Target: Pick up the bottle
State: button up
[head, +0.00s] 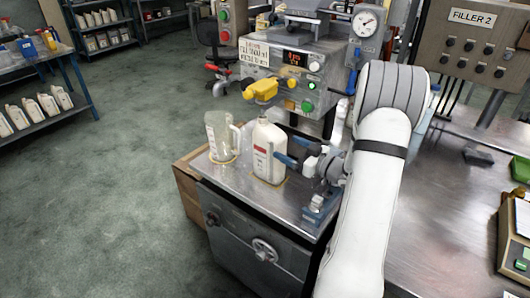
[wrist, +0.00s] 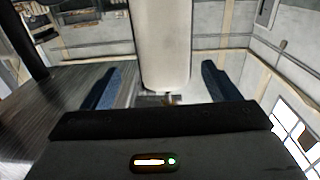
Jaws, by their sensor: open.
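A white bottle (head: 268,152) with a reddish label stands upright on the metal top of the filling station. My gripper (head: 283,150) is at its right side, with its blue fingers pointing toward it. In the wrist view the pale bottle (wrist: 165,45) fills the upper middle. The open fingers of my gripper (wrist: 160,88) stand on either side of its lower part, with a gap visible on each side. The bottle's far side is hidden.
A clear jug (head: 221,137) stands just left of the bottle. A yellow nozzle (head: 261,91) juts out above, from a grey control box (head: 290,72). The metal station top (head: 228,174) ends close in front of the bottle. A shelf with several bottles (head: 38,108) stands far left.

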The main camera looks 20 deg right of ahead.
aim_at(271, 139)
jog(key=x, duration=0.2)
jog(key=p+x, duration=0.1)
jog(key=x, duration=0.4)
jog(key=shift+a+r, duration=0.3)
jog(key=shift+a, duration=0.1)
jog(key=shift+c, duration=0.2)
jog(key=c, duration=1.3)
jog(key=shift+r, duration=0.1)
